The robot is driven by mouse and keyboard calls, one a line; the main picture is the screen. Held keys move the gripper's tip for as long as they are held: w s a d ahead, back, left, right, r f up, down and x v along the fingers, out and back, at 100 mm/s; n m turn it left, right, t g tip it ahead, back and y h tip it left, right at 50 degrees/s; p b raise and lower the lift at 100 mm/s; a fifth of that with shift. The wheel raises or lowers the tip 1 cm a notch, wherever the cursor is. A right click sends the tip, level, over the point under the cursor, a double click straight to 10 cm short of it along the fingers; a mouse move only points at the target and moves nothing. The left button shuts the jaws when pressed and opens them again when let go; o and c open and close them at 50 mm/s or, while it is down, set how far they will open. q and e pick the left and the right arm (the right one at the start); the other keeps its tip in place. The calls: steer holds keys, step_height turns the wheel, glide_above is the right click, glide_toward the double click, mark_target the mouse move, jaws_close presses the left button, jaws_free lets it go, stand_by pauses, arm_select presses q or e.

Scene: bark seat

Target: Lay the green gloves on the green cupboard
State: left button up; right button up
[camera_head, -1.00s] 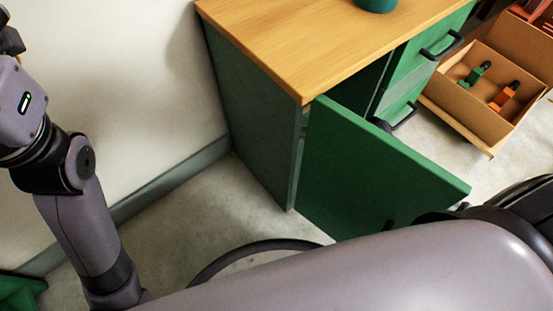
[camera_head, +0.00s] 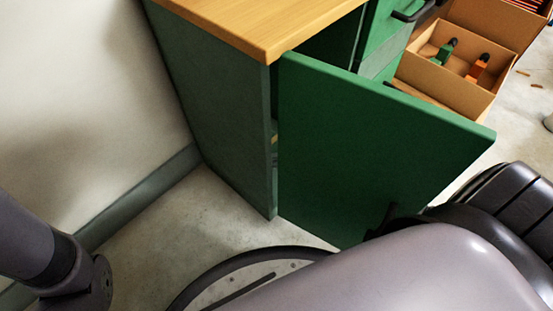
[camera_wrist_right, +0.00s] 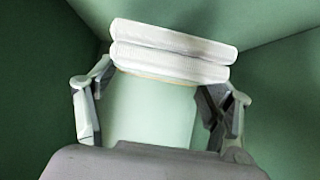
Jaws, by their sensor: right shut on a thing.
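The green cupboard (camera_head: 220,110) stands in the head view with a wooden top (camera_head: 260,22). Its green door (camera_head: 375,145) is swung open towards me. In the right wrist view my right gripper (camera_wrist_right: 155,105) is shut on a pale green thing with white ribbed bands at its far end, which looks like the green gloves (camera_wrist_right: 150,110). Dark green surfaces surround it there. In the head view my right arm runs across the bottom right, and its gripper and the gloves are not visible. My left gripper is out of view; only a left arm link shows at lower left.
A cardboard box (camera_head: 450,75) with a green and an orange tool stands on the right, beside the cupboard drawers. A pale wall (camera_head: 70,90) is on the left. Bare concrete floor (camera_head: 200,215) lies between wall and cupboard. The open door sticks out near my right arm.

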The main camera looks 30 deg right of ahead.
step_height(320, 180, down, 4)
steer(key=b, duration=0.3)
steer(key=shift+f, duration=0.2)
steer(key=shift+r, duration=0.15)
steer(key=o, duration=1.2)
